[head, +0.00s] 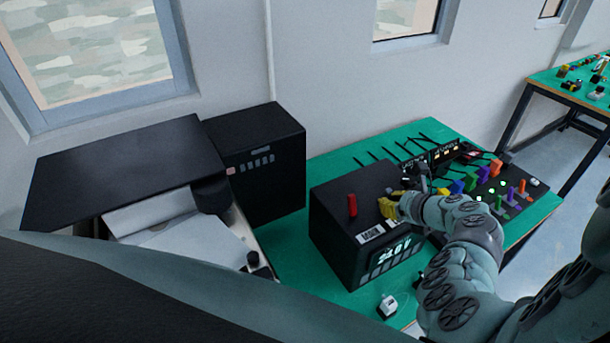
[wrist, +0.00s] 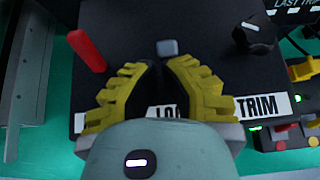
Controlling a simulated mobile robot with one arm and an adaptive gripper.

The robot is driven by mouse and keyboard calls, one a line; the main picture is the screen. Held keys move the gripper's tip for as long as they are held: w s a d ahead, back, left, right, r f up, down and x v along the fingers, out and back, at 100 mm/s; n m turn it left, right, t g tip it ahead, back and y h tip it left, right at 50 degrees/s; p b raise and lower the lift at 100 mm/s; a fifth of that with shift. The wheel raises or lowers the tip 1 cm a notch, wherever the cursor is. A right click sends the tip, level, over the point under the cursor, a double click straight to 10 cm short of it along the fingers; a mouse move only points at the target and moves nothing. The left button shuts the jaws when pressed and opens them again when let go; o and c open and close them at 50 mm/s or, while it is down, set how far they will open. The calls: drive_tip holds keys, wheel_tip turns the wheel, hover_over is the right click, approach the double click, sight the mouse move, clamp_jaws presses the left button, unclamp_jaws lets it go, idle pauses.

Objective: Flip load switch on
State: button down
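A black control box (head: 335,235) stands on the green table. A red lever (head: 352,205) sticks up from its top; it also shows at the left in the wrist view (wrist: 86,52). A small grey switch-like piece (wrist: 168,47) sits just beyond my fingertips. A white label strip (wrist: 262,106) reads "LO", partly hidden by my fingers, and "TRIM". My gripper (wrist: 160,68), with yellow fingers, hovers over the box top between the red lever and a black knob (wrist: 254,36). Its fingertips are apart and hold nothing; it shows in the head view (head: 390,205).
A black cabinet (head: 270,165) and a dark printer-like machine (head: 115,165) stand left. Colored blocks and switches (head: 485,180) sit right of the box. A small white-and-black item (head: 387,305) lies at the table's front. Another green table (head: 565,85) is at far right.

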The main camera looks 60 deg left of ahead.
sight(388, 193)
drive_tip(key=shift+w+r+h+p, duration=0.15)
drive_tip(key=shift+r+h+p, duration=0.15)
drive_tip(key=shift+p, duration=0.35)
drive_tip(key=shift+a+r+h+p, duration=0.15)
drive_tip(key=shift+h+p, duration=0.25)
drive_tip(key=shift+p, duration=0.85)
drive_tip(key=shift+a+r+h+p, duration=0.1)
drive_tip(key=shift+a+h+p, duration=0.25)
drive_tip(key=shift+h+p, duration=1.15)
drive_tip(key=shift+a+r+y+p, duration=0.1)
drive_tip(key=shift+y+p, duration=0.2)
drive_tip(key=shift+p, duration=0.6)
drive_tip(key=shift+a+r, duration=0.1)
drive_tip(key=shift+a, duration=0.25)
drive_tip(key=shift+r+p, duration=0.85)
drive_tip(key=shift+p, duration=0.15)
